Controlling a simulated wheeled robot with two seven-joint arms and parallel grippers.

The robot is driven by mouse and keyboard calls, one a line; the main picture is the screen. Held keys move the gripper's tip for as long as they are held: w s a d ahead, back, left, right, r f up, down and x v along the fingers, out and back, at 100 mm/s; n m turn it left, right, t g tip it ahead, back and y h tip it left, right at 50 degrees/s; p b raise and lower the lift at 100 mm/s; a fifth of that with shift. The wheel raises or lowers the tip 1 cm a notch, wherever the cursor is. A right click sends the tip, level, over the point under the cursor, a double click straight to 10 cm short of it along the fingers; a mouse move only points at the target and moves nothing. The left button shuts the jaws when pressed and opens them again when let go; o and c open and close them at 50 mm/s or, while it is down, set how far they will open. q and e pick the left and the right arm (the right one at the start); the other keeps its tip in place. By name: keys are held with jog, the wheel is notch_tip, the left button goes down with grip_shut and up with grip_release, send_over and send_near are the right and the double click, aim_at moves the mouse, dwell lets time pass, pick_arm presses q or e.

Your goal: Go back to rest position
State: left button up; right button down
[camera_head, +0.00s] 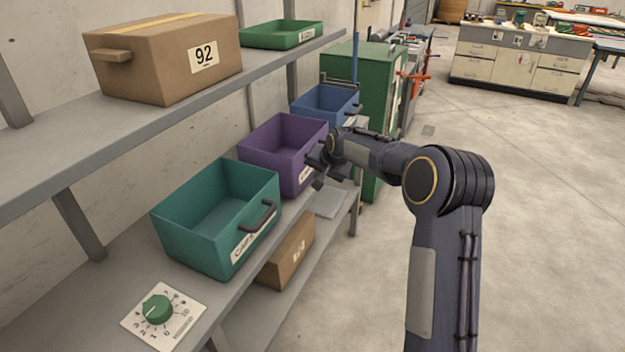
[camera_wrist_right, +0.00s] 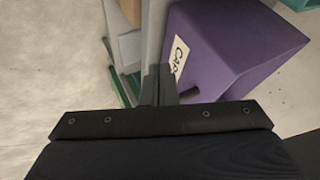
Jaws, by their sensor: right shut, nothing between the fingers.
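My right arm reaches in from the lower right of the head view. Its gripper (camera_head: 318,168) is at the front right of the purple bin (camera_head: 283,143), close to its labelled front. In the right wrist view the two fingers (camera_wrist_right: 158,86) are together and empty. The purple bin (camera_wrist_right: 225,50) fills the area right of them there, with part of its label readable. I cannot tell whether the fingers touch the bin. My left gripper is not in view.
A teal bin (camera_head: 215,218) and a blue bin (camera_head: 325,104) stand on the same shelf, with a green dial (camera_head: 158,309) at its near end. A cardboard box (camera_head: 165,62) sits on the upper shelf. The floor (camera_head: 545,230) at right is open.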

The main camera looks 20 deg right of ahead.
jog(key=v, duration=0.6)
jog(key=shift+a+r, duration=0.2)
jog(key=s+a+r+n+y+p, duration=0.1)
jog(key=s+a+r+n, duration=0.15)
jog(key=s, duration=0.95)
jog(key=s+a+r+n+y+p, duration=0.1)
jog(key=s+a+r, duration=0.25)
jog(key=s, duration=0.75)
jog(key=s+a+f+n+g, duration=0.1)
jog(key=s+a+f, duration=0.2)
jog(key=s, duration=0.6)
jog(key=s+a+f+n+y, duration=0.1)
jog(key=s+a+f+n, duration=0.1)
jog(key=s, duration=0.7)
jog(key=shift+a+f+g+y+p, duration=0.35)
jog(key=shift+a+f, duration=0.25)
jog(key=shift+a, duration=0.45)
